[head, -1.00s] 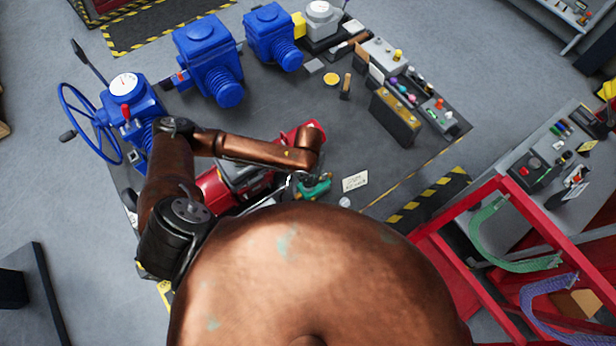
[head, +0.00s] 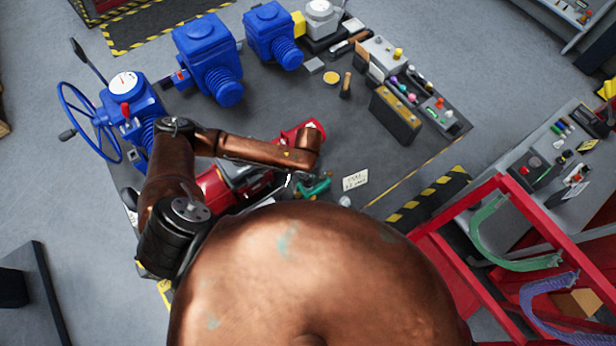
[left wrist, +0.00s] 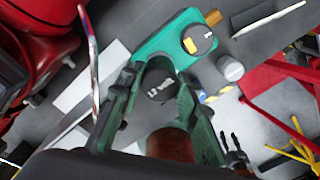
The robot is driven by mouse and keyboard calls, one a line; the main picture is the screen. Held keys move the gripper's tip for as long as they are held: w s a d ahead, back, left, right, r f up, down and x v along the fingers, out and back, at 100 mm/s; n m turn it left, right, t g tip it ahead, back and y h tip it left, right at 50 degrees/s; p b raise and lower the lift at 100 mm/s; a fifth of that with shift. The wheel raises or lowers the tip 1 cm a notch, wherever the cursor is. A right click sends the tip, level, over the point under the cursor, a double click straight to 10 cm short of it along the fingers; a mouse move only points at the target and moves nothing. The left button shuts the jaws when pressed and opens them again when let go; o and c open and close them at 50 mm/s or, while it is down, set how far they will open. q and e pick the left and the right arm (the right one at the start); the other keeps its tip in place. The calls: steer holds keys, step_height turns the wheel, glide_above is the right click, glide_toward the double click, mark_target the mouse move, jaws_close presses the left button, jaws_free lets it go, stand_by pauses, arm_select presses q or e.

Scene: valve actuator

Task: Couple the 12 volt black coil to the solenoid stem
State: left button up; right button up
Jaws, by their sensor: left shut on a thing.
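In the left wrist view, my left gripper (left wrist: 160,84) is shut on a black round coil (left wrist: 161,78) marked 12 volt, one green finger on each side. The coil is in front of a green valve body (left wrist: 148,49) with a brass fitting (left wrist: 212,17) and a dark round cap with a yellow mark. The coil covers what lies behind it, so the stem is hidden and I cannot tell if they touch. In the head view the green body (head: 318,187) shows beyond my wrist, and the gripper is mostly hidden. My right gripper is not in view.
A grey cylinder (left wrist: 230,68) stands beside the green body. A red machine (head: 213,187) lies left of it, and a white card (head: 355,179) to its right. Blue actuators (head: 207,60) and a black battery-like box (head: 394,115) are farther back. The table's middle is clear.

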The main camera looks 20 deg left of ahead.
arm_select(q)
steer(key=shift+f+b, duration=0.4)
steer(key=shift+f, duration=0.75)
steer(key=o, duration=1.3)
step_height(320, 180, up, 11)
steer(key=shift+f, duration=0.1)
steer(key=shift+r, duration=0.6)
steer(key=shift+f, duration=0.1)
